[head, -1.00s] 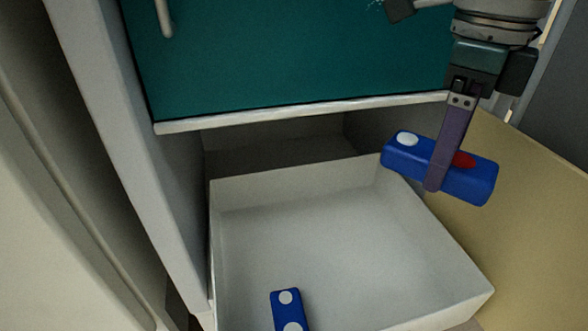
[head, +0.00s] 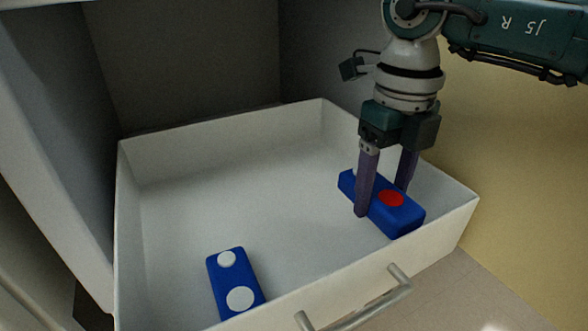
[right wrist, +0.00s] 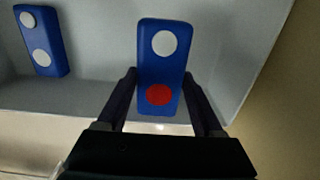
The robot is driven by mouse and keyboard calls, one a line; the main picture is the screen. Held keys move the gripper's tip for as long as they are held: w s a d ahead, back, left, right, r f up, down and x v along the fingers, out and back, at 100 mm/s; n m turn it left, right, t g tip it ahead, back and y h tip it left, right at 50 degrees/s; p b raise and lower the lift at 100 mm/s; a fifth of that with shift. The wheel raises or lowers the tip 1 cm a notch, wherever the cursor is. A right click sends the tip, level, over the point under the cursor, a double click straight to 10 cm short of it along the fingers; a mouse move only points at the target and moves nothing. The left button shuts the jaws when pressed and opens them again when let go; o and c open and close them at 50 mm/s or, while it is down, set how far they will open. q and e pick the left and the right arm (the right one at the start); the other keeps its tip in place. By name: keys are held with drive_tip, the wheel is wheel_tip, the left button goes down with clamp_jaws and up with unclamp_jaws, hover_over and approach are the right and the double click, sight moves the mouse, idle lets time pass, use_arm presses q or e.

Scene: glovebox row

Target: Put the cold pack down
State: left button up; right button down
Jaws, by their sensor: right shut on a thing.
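The held cold pack (head: 404,219) is a blue block with a red dot and a white dot, the white one mostly hidden in the head view. My right gripper (head: 383,200) points down with its two purple fingers shut on the pack's sides. The pack is inside the open white drawer (head: 300,314), near its right front corner. I cannot tell whether it touches the floor. In the right wrist view the pack (right wrist: 160,68) sits between the fingers, both dots showing. My left gripper is not in view.
A second blue block (head: 235,276) with two white dots lies in the drawer's front left part. The drawer floor between and behind the blocks is clear. A metal handle (head: 372,304) is on the drawer's front. A tan wall (head: 520,150) stands to the right.

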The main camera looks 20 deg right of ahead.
sight(369, 246)
wheel_tip(369, 246, down, 8)
drive_tip(key=b, duration=0.5)
drive_tip(key=shift+r, duration=0.35)
drive_tip(key=shift+f, duration=0.2)
drive_tip(key=shift+c, duration=0.2)
unclamp_jaws()
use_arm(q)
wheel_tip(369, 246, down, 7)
use_arm(e)
drive_tip(key=shift+r, duration=0.15)
